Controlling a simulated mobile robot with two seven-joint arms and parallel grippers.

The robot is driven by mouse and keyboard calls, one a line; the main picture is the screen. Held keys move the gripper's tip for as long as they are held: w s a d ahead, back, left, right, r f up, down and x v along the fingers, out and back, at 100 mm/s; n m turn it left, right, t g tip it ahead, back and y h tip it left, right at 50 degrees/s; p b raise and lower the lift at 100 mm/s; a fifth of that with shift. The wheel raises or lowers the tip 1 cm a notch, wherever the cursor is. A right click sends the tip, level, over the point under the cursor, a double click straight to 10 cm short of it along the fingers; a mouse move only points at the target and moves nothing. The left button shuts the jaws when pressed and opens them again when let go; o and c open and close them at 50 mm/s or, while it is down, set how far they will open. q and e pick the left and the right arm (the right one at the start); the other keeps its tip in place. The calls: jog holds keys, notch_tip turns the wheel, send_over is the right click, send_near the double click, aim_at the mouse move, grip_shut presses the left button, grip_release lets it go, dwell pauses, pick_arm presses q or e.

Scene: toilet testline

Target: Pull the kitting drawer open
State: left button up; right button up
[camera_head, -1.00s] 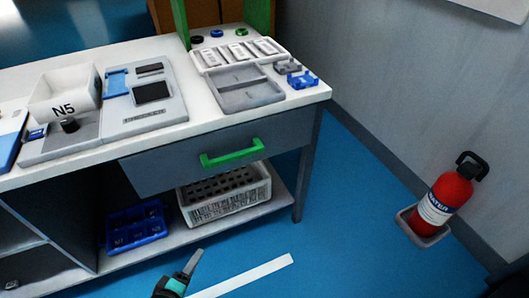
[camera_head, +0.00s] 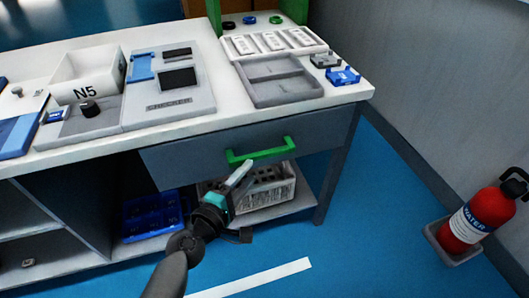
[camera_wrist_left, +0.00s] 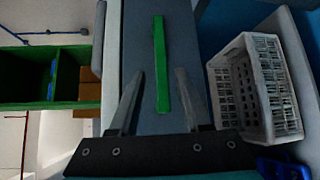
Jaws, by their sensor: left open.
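The kitting drawer (camera_head: 195,156) is a grey front under the white worktop, and it looks shut. Its green bar handle (camera_head: 262,154) is on the drawer front. My left gripper (camera_head: 243,175) is in front of and just below the handle in the head view, open and empty. In the left wrist view the green handle (camera_wrist_left: 160,65) runs upright between the two open fingers (camera_wrist_left: 157,98), with the drawer front (camera_wrist_left: 143,20) behind it. The fingers appear apart from the handle. My right gripper is in neither view.
A white crate (camera_head: 283,192) and a blue bin (camera_head: 150,216) stand on the lower shelf. The worktop holds a grey tray (camera_head: 285,92) and a white N5 bin (camera_head: 88,72). A red fire extinguisher (camera_head: 474,220) stands by the wall. Blue floor ahead is clear.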

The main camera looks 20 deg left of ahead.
aim_at(262, 156)
pick_arm(q)
jog(key=b+x, duration=0.1)
jog(key=x, duration=0.7)
jog(key=shift+w+d+f, duration=0.1)
jog(key=shift+w+f, duration=0.05)
jog(key=shift+w, duration=0.5)
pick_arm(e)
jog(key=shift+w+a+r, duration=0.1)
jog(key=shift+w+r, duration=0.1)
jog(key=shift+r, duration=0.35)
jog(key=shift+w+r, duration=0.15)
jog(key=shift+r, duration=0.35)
pick_arm(q)
jog(key=shift+c, duration=0.4)
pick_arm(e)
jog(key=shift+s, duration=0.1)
pick_arm(q)
jog(key=c, duration=0.6)
grip_shut()
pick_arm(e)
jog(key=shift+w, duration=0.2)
